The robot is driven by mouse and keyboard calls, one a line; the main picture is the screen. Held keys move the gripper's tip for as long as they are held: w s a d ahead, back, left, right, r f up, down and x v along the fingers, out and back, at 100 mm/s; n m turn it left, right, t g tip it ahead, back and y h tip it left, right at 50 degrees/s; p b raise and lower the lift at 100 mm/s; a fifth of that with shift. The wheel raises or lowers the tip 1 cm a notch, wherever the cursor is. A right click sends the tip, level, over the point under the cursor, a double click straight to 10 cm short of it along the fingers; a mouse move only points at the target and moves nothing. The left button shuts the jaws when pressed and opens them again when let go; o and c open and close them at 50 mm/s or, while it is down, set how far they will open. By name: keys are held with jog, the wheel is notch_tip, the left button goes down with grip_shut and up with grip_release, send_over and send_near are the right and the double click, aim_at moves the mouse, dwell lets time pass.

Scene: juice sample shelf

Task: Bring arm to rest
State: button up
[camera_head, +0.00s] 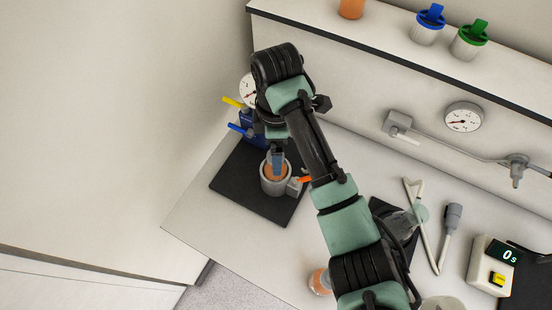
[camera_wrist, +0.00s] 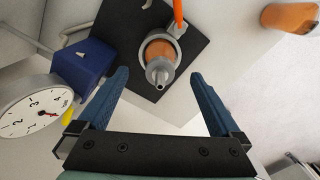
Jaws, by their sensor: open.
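My arm reaches from the bottom right over the counter in the head view. My gripper (camera_head: 277,158) points down over a grey round holder (camera_head: 268,186) with orange contents on a black mat (camera_head: 234,186). In the wrist view my gripper (camera_wrist: 160,76) is open, with its blue fingers wide apart and nothing held between them. Ahead of the fingers are the grey holder with its orange contents (camera_wrist: 157,48) and a grey nozzle (camera_wrist: 158,72). Whether the fingers touch anything cannot be told from the head view.
A dial gauge (camera_wrist: 28,112) and blue block (camera_wrist: 82,62) stand close left. An orange jar (camera_head: 318,281) is beside my arm. A wall gauge (camera_head: 463,117), timer (camera_head: 493,262) and shelf (camera_head: 390,40) with lidded jars lie right. The counter's front-left is clear.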

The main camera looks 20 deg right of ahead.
notch_tip(320, 180, up, 6)
jog(key=shift+p, duration=1)
jog(key=shift+f, duration=0.1)
jog(key=shift+w+a, duration=0.25)
jog(key=shift+w, duration=0.05)
jog(key=w+a+r+m+t+b, duration=0.2)
jog(key=w+a+r+t, duration=0.45)
jog(key=w+r, duration=0.2)
jog(key=w+a+r+m+t+y+b, duration=0.15)
jog(key=a+r+t, duration=0.25)
jog(key=r, duration=0.4)
jog(key=w+a+r+m+t+y, duration=0.1)
jog(key=w+a+r+t, duration=0.25)
jog(key=r, duration=0.45)
jog(key=s+a+r+m+t+b, duration=0.1)
jog(key=s+r+t, duration=0.2)
jog(key=r, duration=0.3)
jog(key=s+a+r+m+t, duration=0.1)
jog(key=s+r+m+t, duration=0.15)
jog(key=r, duration=0.35)
jog(key=s+d+r+m+t+h+b, duration=0.1)
jog(key=s+d+r+m+t+h, duration=0.1)
jog(key=s+r+m+t, duration=0.3)
jog(key=s+r+t, duration=0.3)
jog(key=s+r, duration=0.4)
jog(key=s, duration=0.2)
jog(key=shift+d+m, duration=0.15)
jog(key=shift+m, duration=0.15)
